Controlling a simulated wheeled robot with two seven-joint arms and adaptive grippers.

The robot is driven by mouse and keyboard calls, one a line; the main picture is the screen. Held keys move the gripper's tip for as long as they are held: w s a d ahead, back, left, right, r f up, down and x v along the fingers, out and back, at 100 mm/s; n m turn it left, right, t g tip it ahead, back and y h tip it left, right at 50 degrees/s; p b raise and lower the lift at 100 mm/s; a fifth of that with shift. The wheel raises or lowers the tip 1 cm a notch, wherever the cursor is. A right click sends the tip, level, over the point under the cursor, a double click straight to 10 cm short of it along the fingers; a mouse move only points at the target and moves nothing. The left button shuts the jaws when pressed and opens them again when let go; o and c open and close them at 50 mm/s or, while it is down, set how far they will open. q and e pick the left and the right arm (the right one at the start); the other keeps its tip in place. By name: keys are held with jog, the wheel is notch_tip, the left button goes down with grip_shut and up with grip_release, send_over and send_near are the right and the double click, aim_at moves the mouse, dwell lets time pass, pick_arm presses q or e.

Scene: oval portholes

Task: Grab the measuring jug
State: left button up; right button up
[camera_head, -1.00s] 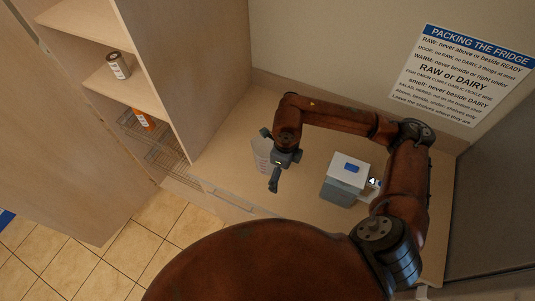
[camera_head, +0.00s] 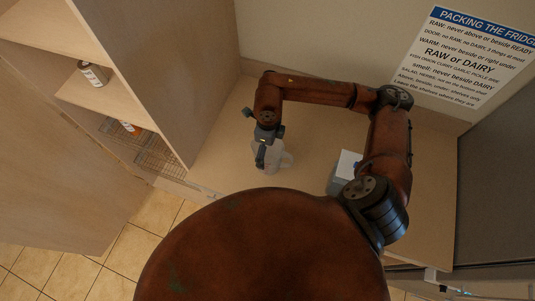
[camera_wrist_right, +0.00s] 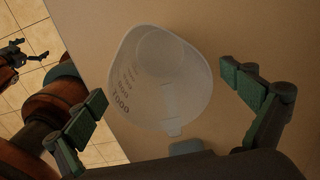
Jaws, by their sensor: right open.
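The measuring jug (camera_head: 273,153) is a pale translucent vessel with dark scale marks, on the wooden worktop. In the right wrist view the jug (camera_wrist_right: 160,80) shows from above, its round mouth towards the camera. My right gripper (camera_head: 262,140) is over the jug in the head view and hides part of it. In the wrist view the right gripper (camera_wrist_right: 162,86) is open, one finger on each side of the jug, with gaps between the fingers and the jug's walls. A dark gripper at the left edge of the wrist view looks like my left gripper (camera_wrist_right: 30,50), fingers apart and empty.
A box with a white lid (camera_head: 347,163) stands to the right on the worktop (camera_head: 215,160), partly behind my right arm. A sign (camera_head: 462,55) hangs on the wall.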

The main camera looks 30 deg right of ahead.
notch_tip(320, 180, down, 4)
jog(key=shift+f+p, duration=0.25)
jog(key=shift+p, duration=0.5)
jog(key=shift+f, duration=0.3)
jog(key=c, duration=0.7)
pick_arm(q)
jog(key=shift+w+r, duration=0.25)
jog(key=shift+r, duration=0.6)
pick_arm(e)
jog(key=c, duration=0.7)
